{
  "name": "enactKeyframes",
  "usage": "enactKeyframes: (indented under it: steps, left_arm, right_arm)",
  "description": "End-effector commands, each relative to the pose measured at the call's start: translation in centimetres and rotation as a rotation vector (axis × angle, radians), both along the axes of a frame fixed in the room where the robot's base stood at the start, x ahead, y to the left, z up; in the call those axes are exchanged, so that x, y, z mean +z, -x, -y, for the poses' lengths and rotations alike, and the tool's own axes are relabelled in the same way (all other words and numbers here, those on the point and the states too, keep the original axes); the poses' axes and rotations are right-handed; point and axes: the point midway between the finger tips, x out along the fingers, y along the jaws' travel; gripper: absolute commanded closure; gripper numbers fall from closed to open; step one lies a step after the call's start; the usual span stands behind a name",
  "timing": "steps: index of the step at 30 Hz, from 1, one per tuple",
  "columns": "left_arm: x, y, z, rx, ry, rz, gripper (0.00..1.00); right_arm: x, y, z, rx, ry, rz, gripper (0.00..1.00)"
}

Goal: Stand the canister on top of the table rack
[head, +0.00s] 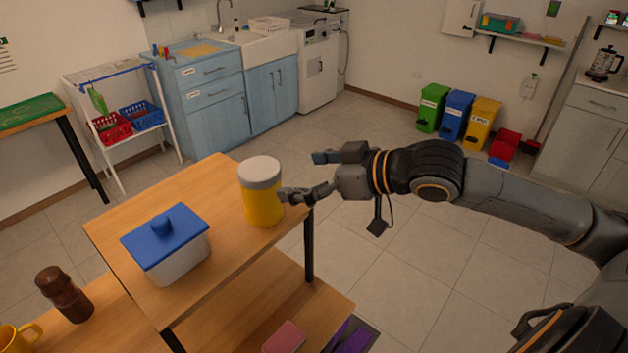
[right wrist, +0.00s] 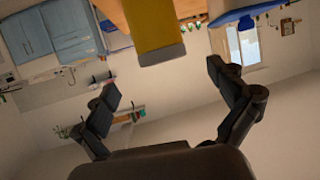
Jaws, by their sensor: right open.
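The yellow canister (head: 262,205) with a pale grey lid stands upright on the wooden top of the table rack (head: 185,315), near its right edge. In the right wrist view the canister (right wrist: 155,30) is upside down at the top, beyond the fingertips. My right gripper (head: 303,176) is open and empty, just right of the canister. One fingertip is close against the canister's side in the head view; I cannot tell if it touches. In the right wrist view the open fingers (right wrist: 162,80) have nothing between them. My left gripper is not in view.
A white box with a blue lid (head: 168,242) stands on the same top, left of the canister. A brown grinder (head: 62,292) and yellow mug (head: 18,338) are on a lower surface at left. A pink item (head: 284,337) lies on the lower shelf. Open floor lies to the right.

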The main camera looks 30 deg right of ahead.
Motion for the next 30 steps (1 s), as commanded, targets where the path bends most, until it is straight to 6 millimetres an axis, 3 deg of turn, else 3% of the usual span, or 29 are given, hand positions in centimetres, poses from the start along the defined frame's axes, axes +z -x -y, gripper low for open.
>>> enactKeyframes:
  steps: [12,24,27,29,30]
  left_arm:
    - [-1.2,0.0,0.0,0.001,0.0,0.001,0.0]
    - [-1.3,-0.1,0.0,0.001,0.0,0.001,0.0]
    - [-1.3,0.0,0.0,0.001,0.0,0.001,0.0]
    - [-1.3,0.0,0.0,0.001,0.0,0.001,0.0]
    - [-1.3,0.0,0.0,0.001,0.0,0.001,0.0]
  right_arm:
    - [0.7,1.6,0.9,0.001,0.003,0.0,0.04]
    - [0.9,1.7,1.2,-0.001,0.003,0.002,0.04]
    - [0.2,0.4,2.8,-0.046,-0.017,0.002,0.04]
    - [-1.0,-1.2,5.3,-0.107,-0.039,0.003,0.04]
    - [-2.3,-2.5,7.5,-0.163,-0.055,0.002,0.04]
